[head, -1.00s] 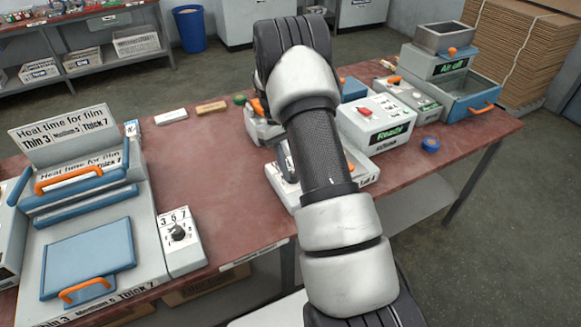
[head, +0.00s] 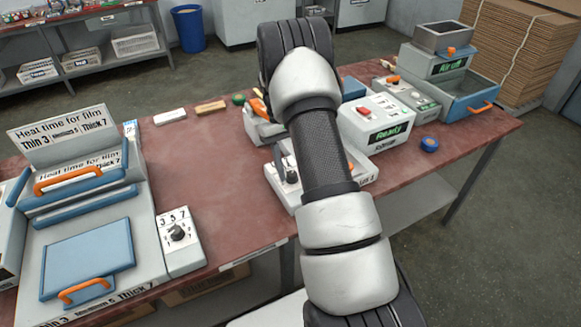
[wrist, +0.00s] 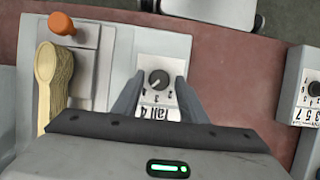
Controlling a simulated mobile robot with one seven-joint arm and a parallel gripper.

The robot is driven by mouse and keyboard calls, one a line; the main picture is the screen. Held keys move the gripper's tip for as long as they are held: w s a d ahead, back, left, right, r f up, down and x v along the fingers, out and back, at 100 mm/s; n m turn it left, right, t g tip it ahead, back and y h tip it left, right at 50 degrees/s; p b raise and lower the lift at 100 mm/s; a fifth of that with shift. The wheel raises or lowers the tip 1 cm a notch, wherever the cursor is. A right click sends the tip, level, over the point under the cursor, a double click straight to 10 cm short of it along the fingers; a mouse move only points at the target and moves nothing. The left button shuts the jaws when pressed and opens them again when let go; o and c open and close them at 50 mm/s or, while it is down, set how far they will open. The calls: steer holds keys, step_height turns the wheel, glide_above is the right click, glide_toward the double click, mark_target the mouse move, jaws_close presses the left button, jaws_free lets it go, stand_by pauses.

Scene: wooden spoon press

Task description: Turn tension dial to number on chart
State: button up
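A dark round tension dial (wrist: 159,79) with a pointer line sits on a white panel of the spoon press (wrist: 118,62) in the wrist view. Small numbers ring it. A printed label (wrist: 157,113) beside it ends in "all 4"; part of it is hidden by my gripper. My gripper (wrist: 158,90) is open, with one finger on each side of the dial and gaps visible. A wooden spoon (wrist: 47,80) lies on the press at the left, below an orange knob (wrist: 62,23). In the head view the press (head: 283,196) is partly hidden by my arm.
A heat sealer (head: 150,245) with its own dial (head: 177,233) and chart stands on the left of the red table (head: 210,150). Table between sealer and press is clear.

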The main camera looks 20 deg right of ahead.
stand_by(0.3)
steer(key=p+v, duration=0.1)
steer(key=v, duration=1.6)
steer(key=shift+r, duration=0.25)
steer(key=s+a+r+t+p, duration=0.2)
steer(key=s+a+r, duration=0.25)
steer(key=r, duration=0.55)
steer(key=s+a+r+t+p, duration=0.25)
steer(key=s+r, duration=0.35)
steer(key=r, duration=0.3)
steer(key=s+a+t+p, duration=0.1)
steer(key=s+a+t, duration=0.1)
steer(key=s, duration=0.8)
steer(key=s+a+t+p, duration=0.1)
steer(key=s+a+t, duration=0.2)
steer(key=s, duration=0.7)
steer(key=a+r, duration=0.1)
steer(key=a, duration=0.1)
steer(key=shift+s+a+t, duration=0.25)
steer(key=shift+s+t, duration=0.05)
steer(key=shift+t, duration=0.05)
steer(key=shift+d, duration=0.1)
